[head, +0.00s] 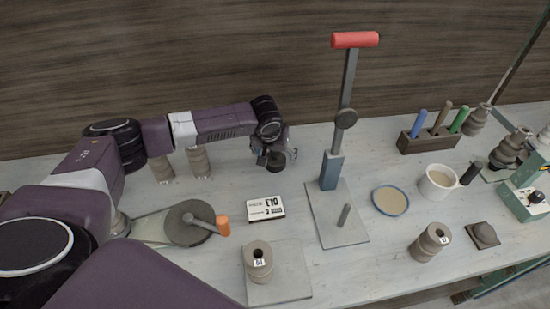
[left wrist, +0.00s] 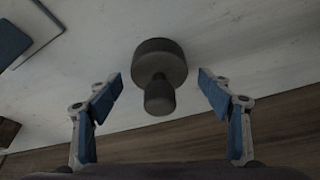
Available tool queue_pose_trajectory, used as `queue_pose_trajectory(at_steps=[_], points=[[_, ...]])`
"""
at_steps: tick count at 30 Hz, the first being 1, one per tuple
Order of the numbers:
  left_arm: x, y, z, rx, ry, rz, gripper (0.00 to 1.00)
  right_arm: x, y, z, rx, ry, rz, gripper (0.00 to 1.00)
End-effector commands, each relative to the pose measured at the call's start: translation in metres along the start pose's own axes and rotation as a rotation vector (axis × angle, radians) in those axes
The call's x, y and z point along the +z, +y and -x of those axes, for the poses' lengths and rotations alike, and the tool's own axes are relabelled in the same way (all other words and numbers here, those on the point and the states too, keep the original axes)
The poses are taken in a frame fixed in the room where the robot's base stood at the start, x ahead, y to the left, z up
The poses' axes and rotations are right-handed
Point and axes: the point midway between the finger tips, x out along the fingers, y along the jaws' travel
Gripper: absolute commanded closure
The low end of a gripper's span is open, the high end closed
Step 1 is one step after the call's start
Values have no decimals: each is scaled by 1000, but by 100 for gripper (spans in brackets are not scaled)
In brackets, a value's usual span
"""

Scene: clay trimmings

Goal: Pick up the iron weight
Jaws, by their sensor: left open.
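The iron weight is a dark grey round body with a narrower knob, in the middle of the left wrist view (left wrist: 158,60). In the head view it shows as a small dark shape (head: 275,163) on the table, partly hidden by my left gripper (head: 277,150). In the left wrist view the two blue-padded fingers of my left gripper (left wrist: 160,83) are open, one on each side of the knob, with a gap on both sides. Neither finger touches the weight there. My right gripper is not in view.
A white labelled box (head: 266,208) lies just in front of the weight. A lever press with a red handle (head: 355,40) stands to the right. A disc with a crank (head: 188,222) is at front left.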

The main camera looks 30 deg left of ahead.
Motion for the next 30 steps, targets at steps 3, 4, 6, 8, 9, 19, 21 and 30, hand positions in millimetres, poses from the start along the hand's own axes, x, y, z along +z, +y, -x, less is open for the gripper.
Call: queue_pose_trajectory(at_steps=[3, 4, 6, 8, 9, 19, 21, 30], points=[[0, 0, -1, 1, 1, 0, 28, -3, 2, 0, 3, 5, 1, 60], [0, 0, -1, 1, 1, 0, 28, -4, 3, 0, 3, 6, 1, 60], [0, 0, -1, 1, 0, 0, 29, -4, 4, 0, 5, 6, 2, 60], [0, 0, -1, 1, 0, 0, 35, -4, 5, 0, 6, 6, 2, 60], [0, 0, -1, 1, 0, 0, 40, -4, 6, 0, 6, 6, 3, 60], [0, 0, 0, 0, 0, 0, 76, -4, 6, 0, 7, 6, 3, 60], [0, 0, 0, 0, 0, 0, 84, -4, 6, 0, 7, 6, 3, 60], [-4, 1, 2, 3, 7, 1, 100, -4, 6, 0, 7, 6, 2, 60]])
